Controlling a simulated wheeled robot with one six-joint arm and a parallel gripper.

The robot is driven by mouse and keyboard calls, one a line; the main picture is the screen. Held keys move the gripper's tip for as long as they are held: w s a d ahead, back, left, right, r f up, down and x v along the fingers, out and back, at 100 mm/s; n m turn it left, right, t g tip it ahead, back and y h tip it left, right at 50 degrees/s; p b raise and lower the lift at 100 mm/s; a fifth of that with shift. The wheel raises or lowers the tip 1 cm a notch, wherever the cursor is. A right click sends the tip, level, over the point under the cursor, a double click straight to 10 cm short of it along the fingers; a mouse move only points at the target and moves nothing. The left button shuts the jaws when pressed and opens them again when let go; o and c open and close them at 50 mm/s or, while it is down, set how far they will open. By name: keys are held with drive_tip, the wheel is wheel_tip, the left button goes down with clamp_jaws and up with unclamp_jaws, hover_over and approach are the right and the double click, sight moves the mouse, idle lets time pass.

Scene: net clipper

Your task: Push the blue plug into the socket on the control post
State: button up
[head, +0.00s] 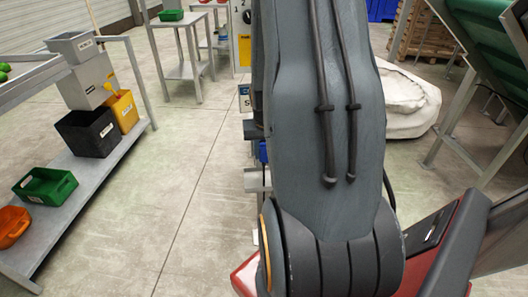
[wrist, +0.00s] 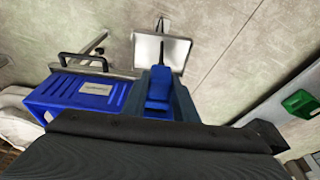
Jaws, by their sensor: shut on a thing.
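In the wrist view a bright blue plug-like piece (wrist: 158,90) sits in the middle, flanked by darker blue sides. My gripper (wrist: 160,108) is shut on it; its tips are hard to make out against the dark housing at the bottom. Just beyond is a pale square plate (wrist: 161,52) with a thin dark line across it. Whether the plug touches anything there cannot be told. In the head view my arm hides the gripper and most of what lies ahead. A small blue patch (head: 263,151) and grey fittings show at its left edge. I cannot make out the socket.
A blue box (wrist: 78,95) with a label and a black handle (wrist: 84,60) lies left of the plug. In the head view a shelf (head: 75,195) with a black bin (head: 88,132) and a green crate (head: 45,187) stands left. The floor between it and my arm is clear.

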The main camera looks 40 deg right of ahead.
drive_tip(key=shift+w+d, duration=0.3)
drive_tip(key=shift+w, duration=0.15)
drive_tip(key=o, duration=1.1)
drive_tip(key=shift+o, duration=0.2)
drive_tip(key=shift+v, duration=3.95)
drive_tip(key=shift+a, duration=0.1)
